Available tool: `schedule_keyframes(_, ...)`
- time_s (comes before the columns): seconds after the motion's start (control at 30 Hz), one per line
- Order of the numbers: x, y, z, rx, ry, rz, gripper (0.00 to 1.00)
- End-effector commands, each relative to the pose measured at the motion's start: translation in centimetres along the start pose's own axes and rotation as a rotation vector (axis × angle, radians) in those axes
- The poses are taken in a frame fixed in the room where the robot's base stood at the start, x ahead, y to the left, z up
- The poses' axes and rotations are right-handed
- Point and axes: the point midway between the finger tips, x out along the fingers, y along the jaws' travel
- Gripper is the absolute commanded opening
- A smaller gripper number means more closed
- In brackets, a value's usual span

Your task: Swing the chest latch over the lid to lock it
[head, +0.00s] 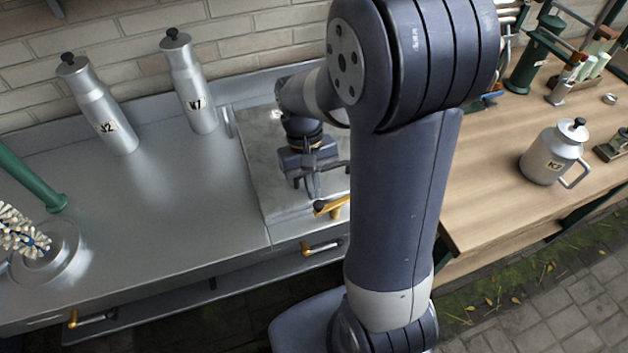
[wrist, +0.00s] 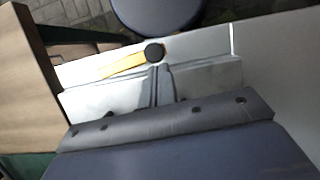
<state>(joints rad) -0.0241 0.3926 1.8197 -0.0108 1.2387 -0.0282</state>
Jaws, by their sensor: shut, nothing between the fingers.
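The chest lid (head: 262,170) is a grey, mottled slab set in the metal counter, partly hidden behind my arm. The latch (head: 334,206) is a short orange-yellow bar with a black knob at its left end, at the lid's front edge; my arm hides the area to its right. In the wrist view the latch (wrist: 125,66) lies along the lid's edge, with its black knob (wrist: 154,53) just beyond my fingertips. My gripper (head: 314,194) is shut and empty, pointing down close to the knob. I cannot tell whether the fingers touch the knob.
A metal jug (head: 553,155) stands on the wooden table at right.

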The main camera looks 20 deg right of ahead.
Motion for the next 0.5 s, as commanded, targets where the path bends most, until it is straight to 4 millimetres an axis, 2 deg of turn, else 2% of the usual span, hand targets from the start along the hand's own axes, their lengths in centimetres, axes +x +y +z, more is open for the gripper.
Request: schedule_keyframes(0.5,0.6,-0.7,2.2,-0.434,-0.001,0.139,0.00)
